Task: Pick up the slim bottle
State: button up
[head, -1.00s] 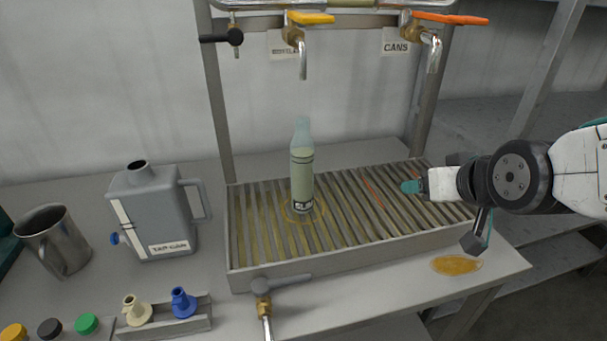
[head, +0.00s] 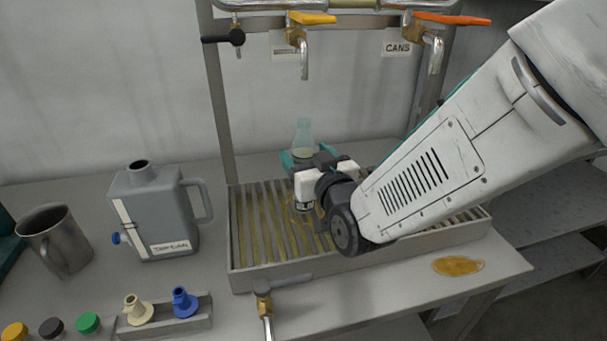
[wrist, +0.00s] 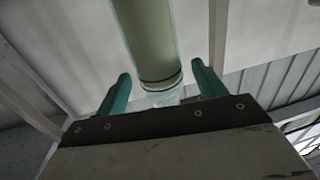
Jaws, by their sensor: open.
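The slim bottle (head: 304,136) is pale green and stands upright on the slatted drip tray (head: 262,262). Its neck shows above my gripper, a printed patch shows near its base, and its middle is hidden by my gripper in the head view. My gripper (head: 300,162) is open, with its teal fingers at either side of the bottle. In the wrist view the bottle (wrist: 150,45) rises between the two fingertips of my gripper (wrist: 163,85), with a gap visible on each side.
A grey can-shaped jug (head: 150,205) and a metal mug (head: 55,240) stand left. Taps with yellow (head: 312,18) and orange (head: 452,19) handles hang above the tray. A lever valve (head: 264,290) is at the tray's front. An amber puddle (head: 458,265) lies at right.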

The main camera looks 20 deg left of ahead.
jog(key=x, duration=0.3)
jog(key=shift+a, duration=0.15)
grip_shut()
